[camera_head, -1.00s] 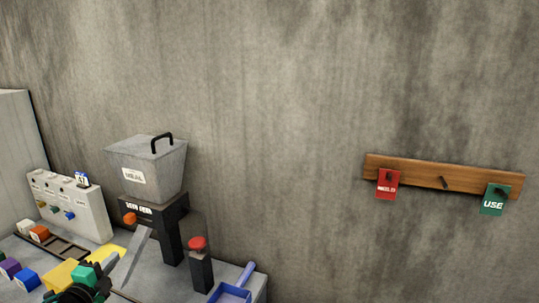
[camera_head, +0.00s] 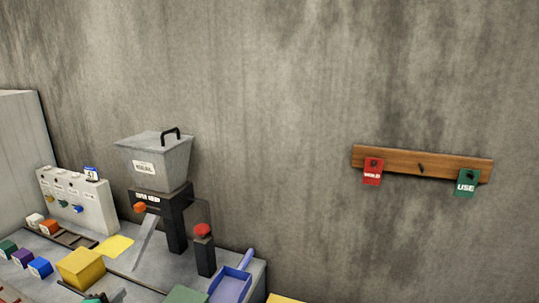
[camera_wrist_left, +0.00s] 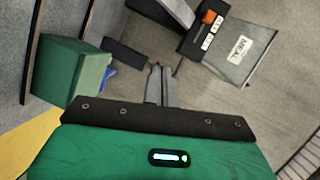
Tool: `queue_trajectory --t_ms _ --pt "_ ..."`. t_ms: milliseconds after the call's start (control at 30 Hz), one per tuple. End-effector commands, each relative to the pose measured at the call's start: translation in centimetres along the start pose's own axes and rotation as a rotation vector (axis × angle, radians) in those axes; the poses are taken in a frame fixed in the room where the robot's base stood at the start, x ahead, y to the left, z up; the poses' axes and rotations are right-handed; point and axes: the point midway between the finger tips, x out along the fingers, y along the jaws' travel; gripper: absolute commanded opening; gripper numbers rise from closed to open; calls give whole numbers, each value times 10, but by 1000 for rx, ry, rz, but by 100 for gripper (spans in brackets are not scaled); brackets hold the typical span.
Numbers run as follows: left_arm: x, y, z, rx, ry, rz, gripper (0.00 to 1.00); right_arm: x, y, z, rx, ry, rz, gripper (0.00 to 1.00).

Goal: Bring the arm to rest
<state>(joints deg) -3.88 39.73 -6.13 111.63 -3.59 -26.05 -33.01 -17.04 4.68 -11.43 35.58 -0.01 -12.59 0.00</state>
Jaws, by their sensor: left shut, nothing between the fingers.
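My left gripper (camera_head: 104,297) is only partly in view at the bottom edge of the head view, low over the front of the bench. In the left wrist view its two grey fingers (camera_wrist_left: 160,86) are together, with nothing between them. A green block (camera_wrist_left: 72,75) shows to the left of the fingers, apart from them. My right gripper is in neither view.
A grey hopper (camera_head: 172,165) on a black stand has an orange knob and chute. A red-topped post (camera_head: 204,250), blue scoop tray (camera_head: 230,288), yellow block (camera_head: 81,268) and several small blocks share the bench. A wooden rail (camera_head: 400,161) holds red and green tags.

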Motion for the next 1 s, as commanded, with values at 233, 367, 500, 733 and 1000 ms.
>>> queue_trajectory --t_ms 233,367,500,733,1000 --pt "-45 75 -26 -258 -126 180 0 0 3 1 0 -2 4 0" --pt "-94 127 -49 -466 -253 328 0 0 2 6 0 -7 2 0" --pt "-156 171 -73 -681 -419 485 0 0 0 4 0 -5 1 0" --pt "-229 203 -99 -891 -623 646 0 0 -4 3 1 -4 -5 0" --pt "-296 218 -122 -1050 -814 774 0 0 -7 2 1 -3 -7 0"
